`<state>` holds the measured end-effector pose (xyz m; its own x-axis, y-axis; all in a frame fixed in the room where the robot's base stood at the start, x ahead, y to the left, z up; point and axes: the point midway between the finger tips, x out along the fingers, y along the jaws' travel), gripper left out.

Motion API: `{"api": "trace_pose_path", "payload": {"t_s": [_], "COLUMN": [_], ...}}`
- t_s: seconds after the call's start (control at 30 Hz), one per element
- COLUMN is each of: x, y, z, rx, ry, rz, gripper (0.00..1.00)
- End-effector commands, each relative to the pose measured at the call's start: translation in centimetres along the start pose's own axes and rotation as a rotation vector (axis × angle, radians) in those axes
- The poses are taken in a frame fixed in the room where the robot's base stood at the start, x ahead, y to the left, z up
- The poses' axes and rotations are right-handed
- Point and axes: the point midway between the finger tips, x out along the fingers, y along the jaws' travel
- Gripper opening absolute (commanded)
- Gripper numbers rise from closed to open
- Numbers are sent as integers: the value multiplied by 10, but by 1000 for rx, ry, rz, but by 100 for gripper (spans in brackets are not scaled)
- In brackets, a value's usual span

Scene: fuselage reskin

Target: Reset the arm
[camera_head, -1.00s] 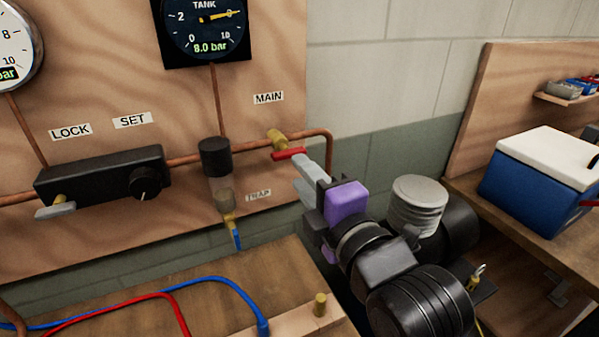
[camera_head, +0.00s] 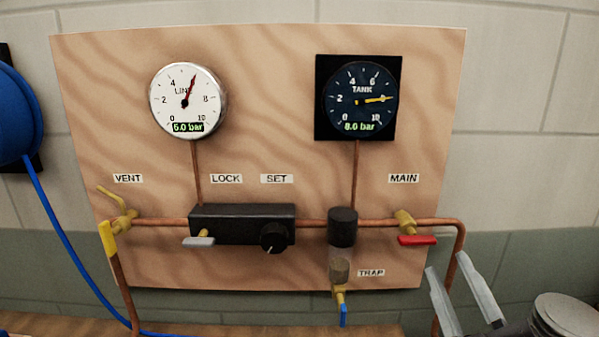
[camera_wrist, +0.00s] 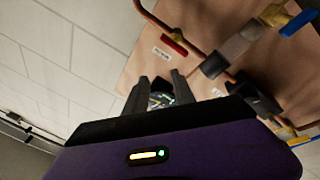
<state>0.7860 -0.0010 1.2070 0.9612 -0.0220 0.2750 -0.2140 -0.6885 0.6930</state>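My gripper (camera_head: 461,290) shows at the lower right of the head view, right of the board and just below the bend of the copper pipe. Its two grey fingers point up and stand apart with nothing between them. In the wrist view the gripper (camera_wrist: 160,88) also has its fingers apart, with the dark tank gauge (camera_wrist: 160,100) seen beyond them. The red MAIN handle (camera_head: 417,240) lies level on the pipe, left of the gripper and clear of it. It also shows in the wrist view (camera_wrist: 174,45). Most of my arm is out of the head view.
The plywood board (camera_head: 270,80) carries a white LINE gauge (camera_head: 188,101) at 6.0 bar, a TANK gauge (camera_head: 359,99) at 8.0 bar, a black regulator (camera_head: 242,224), a yellow VENT valve (camera_head: 120,222) and a TRAP with a blue handle (camera_head: 343,315). A blue reel (camera_head: 18,115) hangs at left.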

Motion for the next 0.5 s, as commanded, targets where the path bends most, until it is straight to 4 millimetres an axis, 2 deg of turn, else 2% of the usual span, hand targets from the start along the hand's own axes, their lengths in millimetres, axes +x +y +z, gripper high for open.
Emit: {"api": "trace_pose_path", "payload": {"t_s": [0.2,0.5], "x": [-50,-128], "y": [-25,-55], "z": [27,57], "rx": [289,581], "ry": [-21,-80], "rz": [9,-3], "gripper": [31,31]}}
